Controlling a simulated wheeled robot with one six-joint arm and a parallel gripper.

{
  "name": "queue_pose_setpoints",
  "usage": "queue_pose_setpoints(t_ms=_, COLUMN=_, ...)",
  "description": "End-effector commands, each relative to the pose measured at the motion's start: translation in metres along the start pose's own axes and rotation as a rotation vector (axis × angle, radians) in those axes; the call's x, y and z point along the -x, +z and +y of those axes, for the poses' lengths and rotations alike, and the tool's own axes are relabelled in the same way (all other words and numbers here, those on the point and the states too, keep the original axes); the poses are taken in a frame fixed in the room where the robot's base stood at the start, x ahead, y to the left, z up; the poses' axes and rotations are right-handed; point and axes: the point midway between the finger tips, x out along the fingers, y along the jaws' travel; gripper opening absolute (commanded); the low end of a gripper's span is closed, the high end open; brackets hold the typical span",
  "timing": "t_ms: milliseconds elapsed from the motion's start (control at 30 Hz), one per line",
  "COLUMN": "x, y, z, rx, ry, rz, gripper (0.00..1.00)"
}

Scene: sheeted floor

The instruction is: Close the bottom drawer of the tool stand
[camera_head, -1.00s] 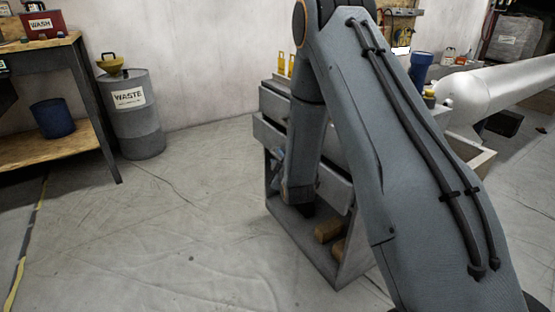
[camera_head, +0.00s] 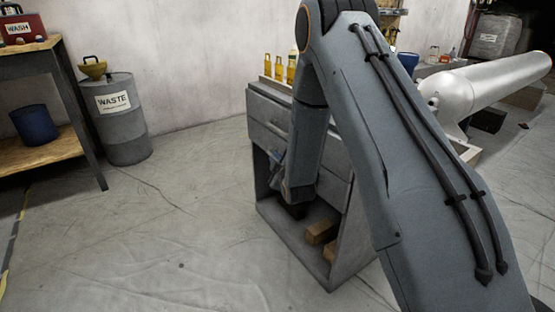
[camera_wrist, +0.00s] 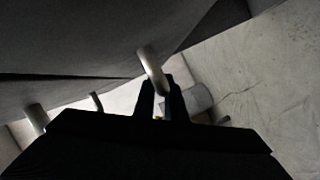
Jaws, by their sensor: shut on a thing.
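The grey tool stand (camera_head: 262,103) stands in the middle of the head view, partly hidden by my arm. Its drawer fronts (camera_head: 267,137) sit above an open lower bay and look about flush with the body; my arm hides much of them. In the wrist view, a pale metal handle bar (camera_wrist: 151,66) runs between the two dark fingers of my gripper (camera_wrist: 165,98), which is shut on it. In the head view my wrist hangs in front of the stand, below the drawer fronts, and the fingertips are mostly hidden.
Wooden blocks (camera_head: 320,232) lie in the stand's open bay. Yellow bottles (camera_head: 278,68) stand on its top. A grey waste drum (camera_head: 126,130) and a workbench (camera_head: 62,140) are at the left. The floor (camera_head: 165,230) between them is clear.

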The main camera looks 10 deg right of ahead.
Motion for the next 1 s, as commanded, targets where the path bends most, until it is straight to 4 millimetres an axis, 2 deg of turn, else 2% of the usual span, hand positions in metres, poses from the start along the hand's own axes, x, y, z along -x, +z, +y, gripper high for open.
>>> queue_pose_setpoints(t_ms=33, x=-0.001, y=0.003, z=0.004, rx=-0.001, ry=0.007, rz=-0.006, gripper=0.00)
queue_pose_setpoints(t_ms=67, x=-0.001, y=0.004, z=0.004, rx=-0.001, ry=0.007, rz=-0.006, gripper=0.14)
queue_pose_setpoints(t_ms=167, x=-0.001, y=0.003, z=0.003, rx=-0.001, ry=0.006, rz=-0.006, gripper=0.29)
queue_pose_setpoints(t_ms=567, x=0.001, y=0.000, z=0.001, rx=0.000, ry=0.003, rz=-0.001, gripper=0.29)
queue_pose_setpoints(t_ms=667, x=0.010, y=-0.001, z=0.001, rx=0.000, ry=0.003, rz=-0.001, gripper=0.29)
queue_pose_setpoints(t_ms=1000, x=0.063, y=-0.001, z=0.002, rx=0.000, ry=0.002, rz=-0.002, gripper=0.29)
